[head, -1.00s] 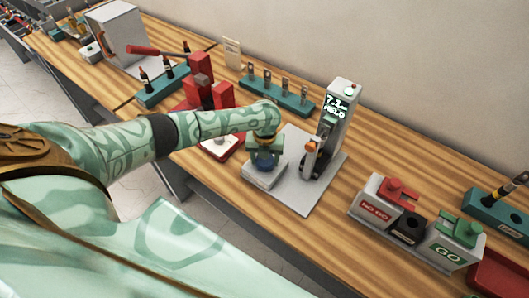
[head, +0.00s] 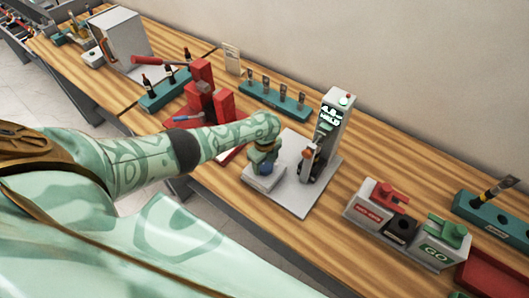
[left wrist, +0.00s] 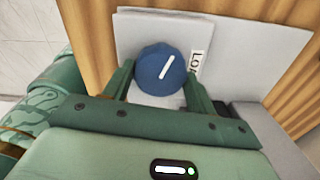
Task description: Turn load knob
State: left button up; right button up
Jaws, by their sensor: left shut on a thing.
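The load knob (left wrist: 160,70) is a blue round dial with a white pointer line, seen from above in the left wrist view. Its pointer tilts to the upper right, and a partly hidden label (left wrist: 194,66) lies just right of it. My left gripper (left wrist: 159,88) is shut on the knob, one finger on each side. In the head view my left gripper (head: 263,158) is over the small grey knob block (head: 264,182), and the knob is mostly hidden. The tester's grey column (head: 334,118) has a lit green display, hard to read. My right gripper is out of view.
The tester's grey base plate (head: 297,199) sits on the wooden bench (head: 240,205). A red press (head: 203,88) stands to the left and a teal rack (head: 275,99) behind. NO-GO (head: 368,209) and GO (head: 437,245) boxes stand to the right.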

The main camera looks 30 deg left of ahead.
aim_at(264, 164)
pick_arm(q)
jog(key=shift+w+r+n, duration=0.15)
jog(key=shift+n, duration=0.75)
jog(key=shift+a, duration=0.1)
jog(key=o, duration=1)
jog(key=shift+p, duration=0.3)
jog(key=shift+r, duration=0.3)
notch_tip(264, 164, up, 16)
jog(key=p, duration=0.6)
jog(key=shift+f, duration=0.25)
